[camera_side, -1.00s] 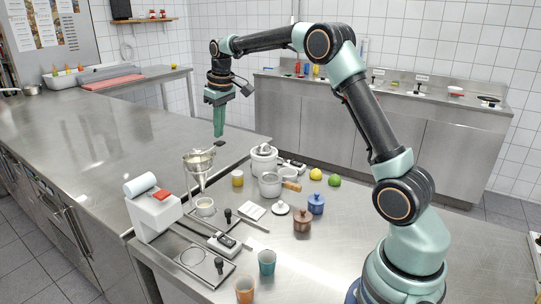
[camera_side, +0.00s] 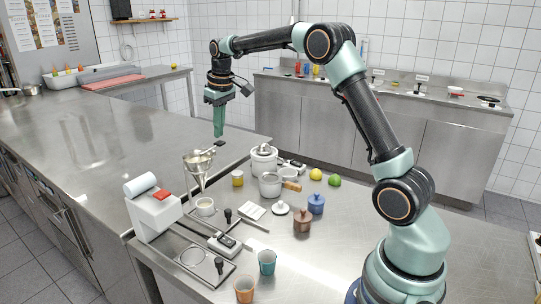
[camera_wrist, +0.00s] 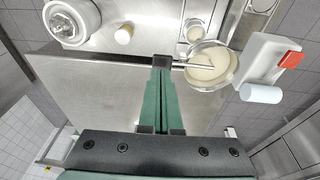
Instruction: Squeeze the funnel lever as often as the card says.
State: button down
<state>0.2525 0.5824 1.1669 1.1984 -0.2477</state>
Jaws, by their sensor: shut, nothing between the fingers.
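The metal funnel (camera_side: 196,172) stands upright on a stand, its spout above a small white cup (camera_side: 205,207). In the wrist view the funnel (camera_wrist: 222,62) holds something pale, and a thin lever (camera_wrist: 190,65) runs from it toward my fingertips. My gripper (camera_side: 219,135) points down at the dark outer end of the lever (camera_side: 219,144). Its fingers (camera_wrist: 162,62) are shut with nothing between them; I cannot tell whether they touch the lever. A white card (camera_side: 252,210) lies on the counter; its marks are too small to read.
A white dispenser with a red part (camera_side: 155,212) stands left of the funnel. The long steel counter at left (camera_side: 80,150) is mostly clear.

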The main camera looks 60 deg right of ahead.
jog(key=shift+f, duration=0.7)
jog(key=shift+f, duration=0.6)
jog(key=shift+r, duration=2.3)
jog(key=s+a+r+t, duration=0.1)
jog(key=s+a+r, duration=0.25)
jog(key=s, duration=0.25)
jog(key=s+a+r+t, duration=0.1)
jog(key=s+a+r, duration=0.1)
jog(key=s+a, duration=0.35)
jog(key=s+a+f, duration=0.2)
jog(key=s, duration=0.4)
jog(key=s+a+f+t, duration=0.1)
jog(key=s+a+f, duration=0.1)
jog(key=s, duration=0.4)
jog(key=shift+s+a+f+y, duration=0.3)
jog(key=shift+s+f, duration=0.1)
jog(key=shift+f, duration=0.2)
